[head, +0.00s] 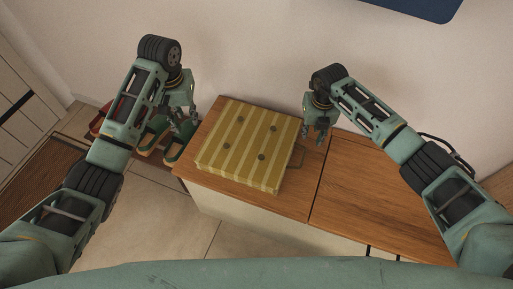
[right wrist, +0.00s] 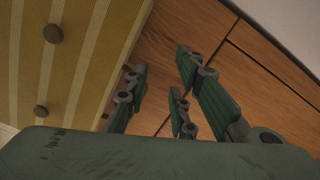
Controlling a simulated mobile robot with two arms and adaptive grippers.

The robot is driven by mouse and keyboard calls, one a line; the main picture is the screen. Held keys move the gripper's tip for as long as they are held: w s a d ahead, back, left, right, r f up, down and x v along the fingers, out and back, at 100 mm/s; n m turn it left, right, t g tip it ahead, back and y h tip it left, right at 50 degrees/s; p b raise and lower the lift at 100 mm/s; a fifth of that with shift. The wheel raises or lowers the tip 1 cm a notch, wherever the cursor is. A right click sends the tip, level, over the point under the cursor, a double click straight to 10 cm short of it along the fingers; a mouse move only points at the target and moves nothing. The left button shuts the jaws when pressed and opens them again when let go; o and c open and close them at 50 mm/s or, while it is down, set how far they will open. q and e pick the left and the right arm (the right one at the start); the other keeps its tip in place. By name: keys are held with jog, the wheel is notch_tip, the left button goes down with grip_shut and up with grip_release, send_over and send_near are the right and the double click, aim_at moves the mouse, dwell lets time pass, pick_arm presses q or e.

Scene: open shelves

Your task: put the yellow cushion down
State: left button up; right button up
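The yellow striped cushion (head: 246,146) with dark buttons lies flat on the left part of a wooden-topped cabinet (head: 355,190). My left gripper (head: 184,126) is beside the cushion's left side, apart from it, with its fingers spread and nothing between them. My right gripper (head: 315,138) is just off the cushion's right side, above the wood, open and empty. In the right wrist view, the fingers of the right gripper (right wrist: 160,85) are spread over bare wood, and the cushion (right wrist: 75,55) is to their left, with a gap between.
Shoes (head: 160,135) in green and red stand on a low rack left of the cabinet, below my left gripper. A brown mat (head: 42,180) lies at the far left. The cabinet top right of the cushion is bare. A wall rises behind.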

notch_tip(320, 180, up, 10)
jog(key=shift+s+f, duration=0.25)
jog(key=shift+s, duration=0.1)
dwell(0.4)
